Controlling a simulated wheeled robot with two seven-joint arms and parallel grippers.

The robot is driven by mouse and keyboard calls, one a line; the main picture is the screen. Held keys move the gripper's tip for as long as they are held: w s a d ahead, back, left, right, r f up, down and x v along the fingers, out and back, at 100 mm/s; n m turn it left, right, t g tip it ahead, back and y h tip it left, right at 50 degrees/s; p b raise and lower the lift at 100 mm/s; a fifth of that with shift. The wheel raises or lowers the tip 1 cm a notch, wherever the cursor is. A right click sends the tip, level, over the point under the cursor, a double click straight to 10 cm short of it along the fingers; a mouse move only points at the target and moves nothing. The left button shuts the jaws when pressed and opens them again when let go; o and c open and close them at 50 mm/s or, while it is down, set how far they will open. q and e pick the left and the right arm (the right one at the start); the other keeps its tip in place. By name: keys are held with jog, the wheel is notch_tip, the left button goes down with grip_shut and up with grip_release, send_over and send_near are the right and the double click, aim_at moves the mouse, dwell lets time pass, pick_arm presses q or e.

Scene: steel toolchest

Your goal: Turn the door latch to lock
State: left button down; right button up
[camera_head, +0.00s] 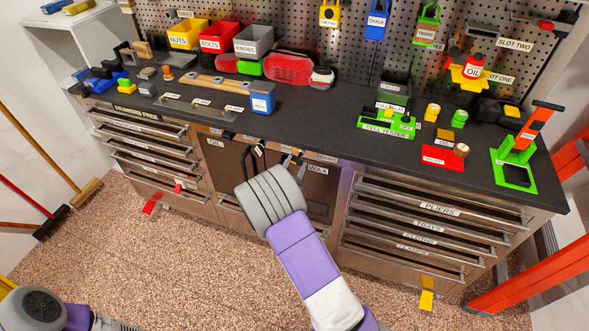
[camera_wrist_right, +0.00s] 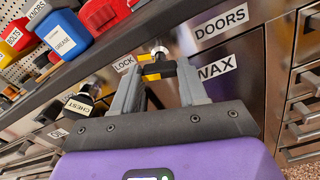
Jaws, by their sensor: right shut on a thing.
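The door latch (camera_wrist_right: 159,69), a small black and yellow handle on a round metal shaft, is on the front of the steel chest just under the worktop. My right gripper (camera_wrist_right: 157,74) is shut on the latch, with a grey finger on each side of it. A LOCK label (camera_wrist_right: 124,63) is just left of the latch and a DOORS label (camera_wrist_right: 224,25) is to its right. In the head view my right gripper (camera_head: 292,161) reaches the cabinet front, and my own wrist hides part of the doors. My left gripper is not in view.
A black handle tagged CHEST (camera_wrist_right: 82,105) sticks out left of my right gripper. The WAX label (camera_head: 318,170) is on the right door. Drawer stacks (camera_head: 435,228) flank the doors. The dark worktop (camera_head: 310,115) above holds bins and tools. The speckled floor in front is mostly clear.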

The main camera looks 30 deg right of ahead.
jog(key=shift+m+b, duration=0.3)
jog(key=shift+m, duration=0.4)
jog(key=o, duration=1.1)
jog(key=shift+c, duration=0.2)
jog(key=p+v, duration=0.1)
jog(key=v, duration=0.6)
jog(key=shift+s+a, duration=0.2)
jog(key=shift+s, duration=0.05)
